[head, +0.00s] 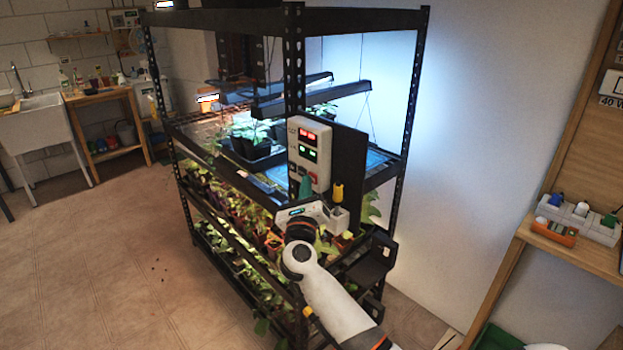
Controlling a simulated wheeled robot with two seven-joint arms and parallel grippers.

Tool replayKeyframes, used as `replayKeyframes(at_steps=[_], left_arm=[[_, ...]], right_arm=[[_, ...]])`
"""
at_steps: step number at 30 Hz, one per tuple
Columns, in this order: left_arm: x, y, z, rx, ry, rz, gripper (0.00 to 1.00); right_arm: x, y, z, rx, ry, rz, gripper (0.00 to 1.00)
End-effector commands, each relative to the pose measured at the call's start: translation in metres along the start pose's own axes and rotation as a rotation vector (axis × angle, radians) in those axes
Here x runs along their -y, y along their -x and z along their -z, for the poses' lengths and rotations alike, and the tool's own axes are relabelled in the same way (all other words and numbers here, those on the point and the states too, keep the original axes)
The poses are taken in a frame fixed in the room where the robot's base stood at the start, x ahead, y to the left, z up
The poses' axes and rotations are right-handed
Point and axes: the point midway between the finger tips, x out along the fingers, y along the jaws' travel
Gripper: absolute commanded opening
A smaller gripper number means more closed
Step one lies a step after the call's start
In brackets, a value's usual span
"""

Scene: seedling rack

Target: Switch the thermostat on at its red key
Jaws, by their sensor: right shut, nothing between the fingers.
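The thermostat (309,150) is a white upright box on a dark panel at the near corner post of the rack. A red display and a green display are lit on its upper face. Below them is a row of small keys, with the red key (314,177) at the lower right. My right gripper (311,207) is shut and empty, just below the thermostat. Its fingers are small here, and I cannot tell whether they touch anything. My left gripper is not in view.
The black rack (292,75) holds potted seedlings (252,140) under lamps. A yellow-handled item (338,193) stands close right of my gripper, and a teal item (305,187) shows just above it. A wooden shelf (570,247) is at right. Open floor lies left.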

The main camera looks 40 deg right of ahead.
Motion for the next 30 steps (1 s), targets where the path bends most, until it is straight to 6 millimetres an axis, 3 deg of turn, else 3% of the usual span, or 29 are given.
replayKeyframes(at_steps=[30], left_arm=[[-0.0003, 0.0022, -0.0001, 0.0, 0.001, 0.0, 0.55]], right_arm=[[0.0047, 0.0067, 0.0047, 0.001, 0.0, 0.0, 0.0]])
